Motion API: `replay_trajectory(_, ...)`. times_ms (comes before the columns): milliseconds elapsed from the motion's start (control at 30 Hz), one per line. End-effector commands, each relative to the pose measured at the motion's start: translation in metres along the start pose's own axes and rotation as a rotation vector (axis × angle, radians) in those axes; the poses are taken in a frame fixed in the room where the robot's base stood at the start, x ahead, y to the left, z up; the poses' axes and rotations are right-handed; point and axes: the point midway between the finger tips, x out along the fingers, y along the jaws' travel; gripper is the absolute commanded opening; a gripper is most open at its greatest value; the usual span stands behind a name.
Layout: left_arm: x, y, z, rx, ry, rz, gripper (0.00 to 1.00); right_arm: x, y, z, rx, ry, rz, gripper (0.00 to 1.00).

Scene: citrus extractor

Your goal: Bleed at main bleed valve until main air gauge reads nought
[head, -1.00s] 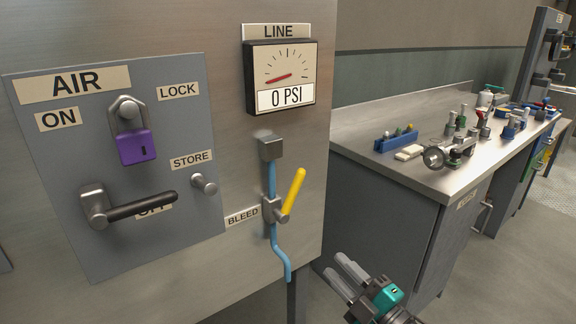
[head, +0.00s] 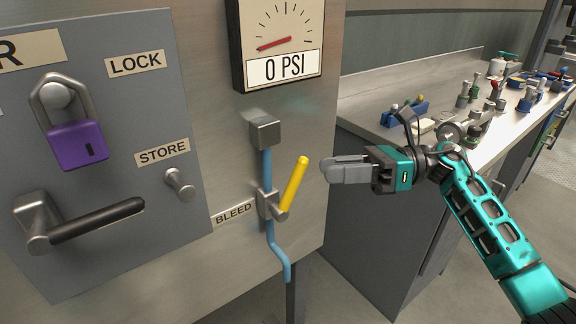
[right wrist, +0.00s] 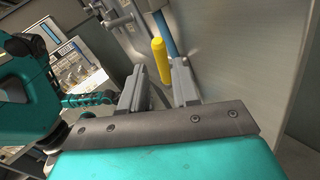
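The main air gauge (head: 278,38), labelled LINE in the earlier head view, shows its red needle low left and a 0 PSI readout. Below it, the bleed valve (head: 268,203) sits on a blue pipe (head: 270,240) beside the BLEED label. Its yellow handle (head: 295,184) points up, leaning right. My right gripper (head: 326,170) is just right of the handle, apart from it, pointing left. In the right wrist view its two fingers (right wrist: 160,88) are spread and empty, with the yellow handle (right wrist: 161,60) beyond them, roughly between. My left gripper is not in the head view.
At left, the AIR panel (head: 120,220) carries a purple padlock (head: 77,146), a black-gripped lever (head: 97,219) and a STORE peg (head: 181,184). A workbench (head: 362,105) with several tools stands behind my right arm. The space between fingertips and handle looks clear.

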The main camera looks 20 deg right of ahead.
Motion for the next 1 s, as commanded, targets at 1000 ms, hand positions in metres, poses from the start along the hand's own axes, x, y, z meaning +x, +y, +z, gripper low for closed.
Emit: replay_trajectory(1000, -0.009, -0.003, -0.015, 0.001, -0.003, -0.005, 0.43, 0.086, 0.0, 0.001, 0.002, -0.002, 0.0, 0.15)
